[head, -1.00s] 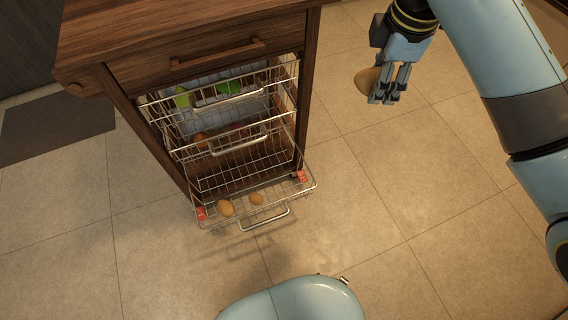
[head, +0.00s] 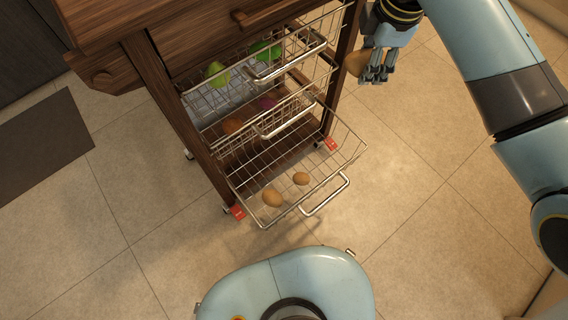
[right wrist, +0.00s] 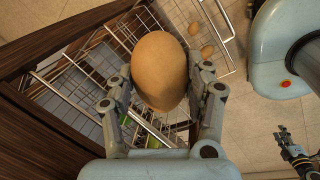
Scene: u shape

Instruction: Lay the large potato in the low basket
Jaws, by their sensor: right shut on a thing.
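The large potato (head: 356,63) is brown and oval. My right gripper (head: 372,72) is shut on it at the right side of the wooden cart, and the right wrist view shows the potato (right wrist: 160,72) between both fingers. The low basket (head: 345,140) is the bottom wire drawer, pulled out toward me with a metal handle in front. Two smaller potatoes (head: 272,197) (head: 301,178) lie in it. The held potato is outside this basket, up and to the right in the head view. My left gripper (right wrist: 291,148) shows small at the right wrist view's lower right; its finger opening is unclear.
Above the low basket are a middle wire basket (head: 285,117) and a top wire basket (head: 300,50) with green produce. The wooden cart (head: 165,100) bounds them. Tiled floor is free to the right. A dark mat (head: 45,145) lies left.

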